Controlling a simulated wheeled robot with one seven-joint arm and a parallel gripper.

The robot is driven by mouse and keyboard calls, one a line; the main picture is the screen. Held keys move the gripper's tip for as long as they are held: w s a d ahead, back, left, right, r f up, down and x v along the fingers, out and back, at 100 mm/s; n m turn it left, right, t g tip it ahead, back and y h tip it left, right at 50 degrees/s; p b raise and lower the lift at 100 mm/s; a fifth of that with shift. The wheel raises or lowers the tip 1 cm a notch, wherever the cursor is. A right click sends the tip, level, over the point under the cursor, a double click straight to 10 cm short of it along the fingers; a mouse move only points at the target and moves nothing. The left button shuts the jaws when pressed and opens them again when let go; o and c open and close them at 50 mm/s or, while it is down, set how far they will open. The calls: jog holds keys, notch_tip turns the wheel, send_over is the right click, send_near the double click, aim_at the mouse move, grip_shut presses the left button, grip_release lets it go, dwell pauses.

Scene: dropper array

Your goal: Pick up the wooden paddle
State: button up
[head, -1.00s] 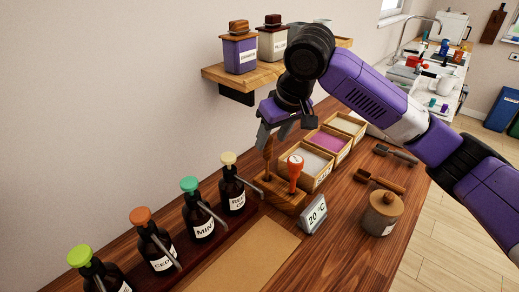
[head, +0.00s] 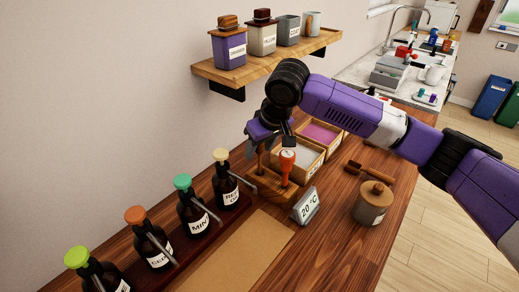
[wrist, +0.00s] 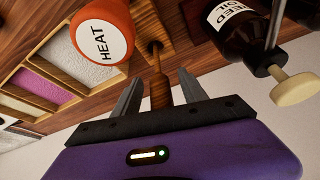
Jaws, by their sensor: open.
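The wooden paddle (head: 261,158) stands upright in a small wooden block (head: 268,188) on the counter, beside an orange-topped stick. In the wrist view, its brown handle (wrist: 159,92) and thin shaft show between my fingers, and the shaft enters the block (wrist: 172,25). My gripper (head: 262,143) is above the block, at the paddle's upper end. In the wrist view, my gripper (wrist: 158,90) is open, with one finger on each side of the handle and gaps visible. The handle's end is hidden behind the gripper body.
The orange stick (head: 287,165), whose top (wrist: 103,32) reads HEAT, stands close beside the paddle. Pump bottles (head: 227,185) stand to the left. A 20 °C display (head: 306,206), a lidded jar (head: 374,203) and sand trays (head: 300,158) are nearby. A shelf (head: 262,66) hangs behind.

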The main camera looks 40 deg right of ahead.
grip_shut()
jog(key=shift+r, duration=0.1)
